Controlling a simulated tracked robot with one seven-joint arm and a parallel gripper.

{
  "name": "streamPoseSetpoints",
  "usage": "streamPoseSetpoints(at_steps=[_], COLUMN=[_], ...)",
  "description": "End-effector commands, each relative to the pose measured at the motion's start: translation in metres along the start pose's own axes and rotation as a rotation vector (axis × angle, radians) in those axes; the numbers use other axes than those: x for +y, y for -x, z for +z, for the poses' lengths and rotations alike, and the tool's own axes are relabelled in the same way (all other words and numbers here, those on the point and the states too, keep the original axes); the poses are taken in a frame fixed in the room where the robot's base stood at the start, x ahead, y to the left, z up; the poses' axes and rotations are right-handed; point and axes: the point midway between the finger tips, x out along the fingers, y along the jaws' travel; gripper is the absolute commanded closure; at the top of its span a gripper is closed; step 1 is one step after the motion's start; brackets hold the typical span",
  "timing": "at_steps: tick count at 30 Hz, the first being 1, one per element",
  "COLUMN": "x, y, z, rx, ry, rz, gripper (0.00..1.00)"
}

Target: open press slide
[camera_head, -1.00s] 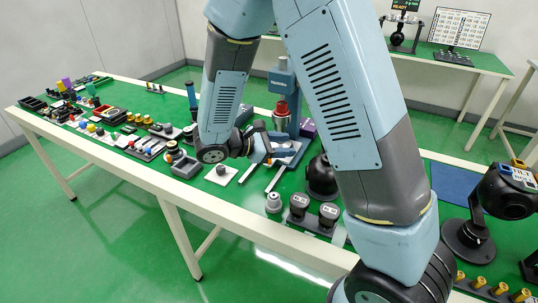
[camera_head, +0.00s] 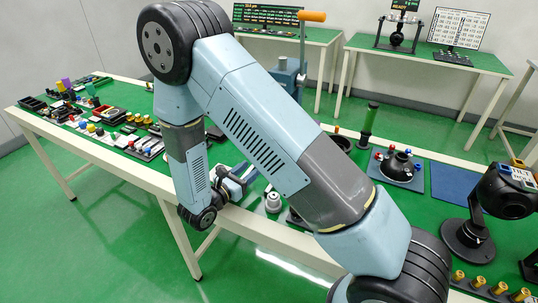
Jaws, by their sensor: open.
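The press (camera_head: 289,76) is a blue-grey upright machine with an orange-handled lever (camera_head: 312,16) rising at its right. My arm crosses in front of it and hides most of its lower body and base. The slide at the press's foot cannot be made out clearly behind my arm and gripper. My gripper (camera_head: 238,181) is low over the table's front part, in front of and left of the press. Its jaws are open, with the fingers pointing right. Whether they touch the slide cannot be told.
A grey stepped round part (camera_head: 272,203) stands just right of my gripper. Many small parts crowd the table's left half.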

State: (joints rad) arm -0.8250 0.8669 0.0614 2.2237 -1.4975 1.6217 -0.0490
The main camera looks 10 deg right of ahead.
Motion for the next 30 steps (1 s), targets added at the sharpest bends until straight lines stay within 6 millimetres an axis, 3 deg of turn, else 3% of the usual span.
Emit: streamPoseSetpoints(at_steps=[15,21,30], x=[0.000,0.000,0.000], y=[-0.088,-0.104,-0.108], z=[0.000,0.000,0.000], rx=[0.000,0.001,0.000], ry=[-0.001,-0.001,-0.001], rz=[-0.002,0.000,0.000], gripper=[0.54,0.54,0.54])
